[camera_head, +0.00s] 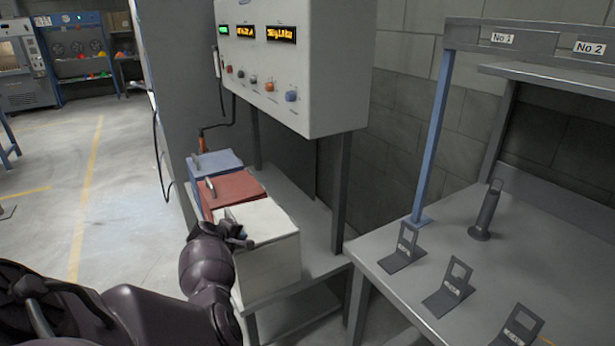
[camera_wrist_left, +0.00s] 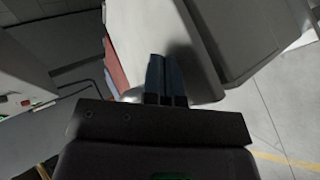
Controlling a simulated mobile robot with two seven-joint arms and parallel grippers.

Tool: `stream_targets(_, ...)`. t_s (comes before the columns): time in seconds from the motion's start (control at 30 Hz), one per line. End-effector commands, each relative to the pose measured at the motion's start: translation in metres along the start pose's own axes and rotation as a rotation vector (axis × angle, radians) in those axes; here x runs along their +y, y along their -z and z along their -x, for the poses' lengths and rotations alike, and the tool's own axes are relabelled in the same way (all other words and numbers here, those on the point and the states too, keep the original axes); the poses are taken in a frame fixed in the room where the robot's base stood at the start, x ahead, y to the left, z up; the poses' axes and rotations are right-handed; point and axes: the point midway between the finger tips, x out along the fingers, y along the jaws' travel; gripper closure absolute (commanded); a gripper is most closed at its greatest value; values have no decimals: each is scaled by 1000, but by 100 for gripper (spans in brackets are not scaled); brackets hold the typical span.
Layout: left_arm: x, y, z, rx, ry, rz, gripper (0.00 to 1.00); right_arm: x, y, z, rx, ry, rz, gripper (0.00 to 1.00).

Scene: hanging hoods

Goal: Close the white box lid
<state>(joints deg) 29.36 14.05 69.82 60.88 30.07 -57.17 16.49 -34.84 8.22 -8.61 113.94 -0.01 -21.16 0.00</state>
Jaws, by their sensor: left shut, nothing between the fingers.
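The white box (camera_head: 268,270) stands at the front of a row of boxes on a grey shelf. Its white lid (camera_head: 268,217) lies nearly flat over the top; I cannot tell whether it is fully seated. My left gripper (camera_head: 242,238) is at the left front edge of the lid, shut and empty, its tips partly hidden by my wrist. In the left wrist view, the shut fingers (camera_wrist_left: 166,75) point at the pale surface of the white box (camera_wrist_left: 150,30), at or very near it. Contact is unclear. My right gripper is not in view.
A red box (camera_head: 234,187) and a blue box (camera_head: 215,163) stand behind the white one. A control panel cabinet (camera_head: 300,75) hangs above the shelf. A grey table (camera_head: 440,245) with small stands is at the right. Open floor (camera_head: 120,180) lies at the left.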

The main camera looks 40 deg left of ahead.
Motion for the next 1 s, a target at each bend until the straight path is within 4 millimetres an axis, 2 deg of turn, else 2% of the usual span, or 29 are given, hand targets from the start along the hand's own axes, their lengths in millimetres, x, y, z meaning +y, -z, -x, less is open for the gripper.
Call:
stream_targets(0.03, -7, 1, -3, 1, 4, -2, 100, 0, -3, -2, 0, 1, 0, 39)
stream_targets(0.23, -17, 0, -9, 0, 3, -1, 100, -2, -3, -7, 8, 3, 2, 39)
stream_targets(0.67, -23, -2, -12, -2, 7, 0, 100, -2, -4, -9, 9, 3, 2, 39)
stream_targets(1.0, -26, -3, -13, -6, 12, 0, 100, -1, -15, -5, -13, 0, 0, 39)
